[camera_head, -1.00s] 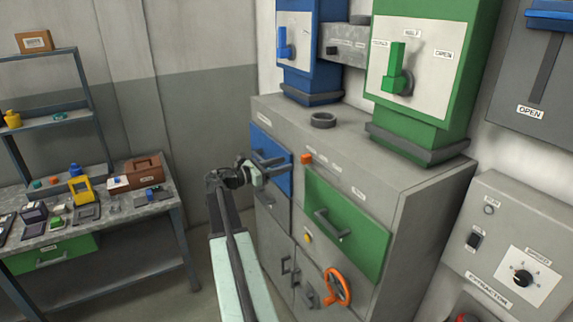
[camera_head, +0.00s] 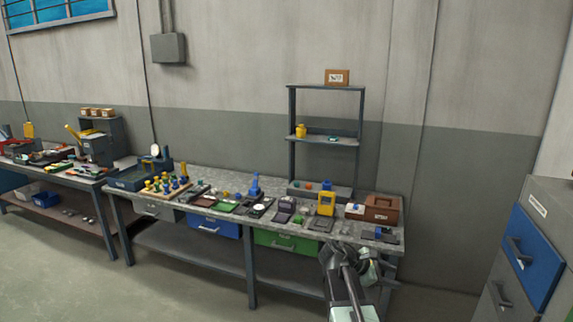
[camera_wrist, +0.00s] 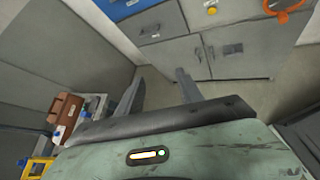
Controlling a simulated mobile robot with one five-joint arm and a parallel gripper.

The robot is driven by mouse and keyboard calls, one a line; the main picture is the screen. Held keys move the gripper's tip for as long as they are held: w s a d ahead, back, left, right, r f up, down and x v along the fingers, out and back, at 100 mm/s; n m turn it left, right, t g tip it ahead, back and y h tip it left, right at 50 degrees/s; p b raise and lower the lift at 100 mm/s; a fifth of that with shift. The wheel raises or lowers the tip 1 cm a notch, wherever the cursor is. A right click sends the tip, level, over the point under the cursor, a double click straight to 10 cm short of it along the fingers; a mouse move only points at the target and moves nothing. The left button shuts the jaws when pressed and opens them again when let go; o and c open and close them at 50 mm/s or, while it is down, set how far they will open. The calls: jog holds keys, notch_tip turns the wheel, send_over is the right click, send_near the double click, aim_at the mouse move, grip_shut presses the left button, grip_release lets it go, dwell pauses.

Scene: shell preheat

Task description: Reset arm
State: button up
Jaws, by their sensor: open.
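My gripper (camera_wrist: 160,92) is open and empty in the wrist view, its two dark fingers apart with floor and grey cabinet fronts beyond them. In the head view my gripper (camera_head: 378,272) is at the lower right, in front of the right end of the workbench (camera_head: 330,240). It overlaps the bench edge in the picture, and I cannot tell how near it is.
The grey cabinet (camera_head: 545,205) with a blue drawer (camera_head: 533,257) stands at the right. The bench carries several tools, a yellow device (camera_head: 326,203) and a brown toolbox (camera_head: 382,208). Clear floor (camera_head: 180,290) lies at the lower left.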

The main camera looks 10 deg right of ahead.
jog(key=s+a+f+m+y, duration=0.2)
jog(key=a+f+m+y, duration=0.2)
jog(key=a, duration=0.6)
jog(key=s+a+f+m+y, duration=0.2)
jog(key=a+f+m+y, duration=0.1)
jog(key=a, duration=0.8)
jog(key=s+a+f+m+y, duration=0.2)
jog(key=a+f+m+y, duration=0.2)
jog(key=a, duration=0.7)
jog(key=shift+s+a+f+m+y, duration=0.25)
jog(key=shift+s+f+m+y, duration=0.15)
jog(key=shift+m, duration=0.9)
jog(key=shift+c, duration=0.8)
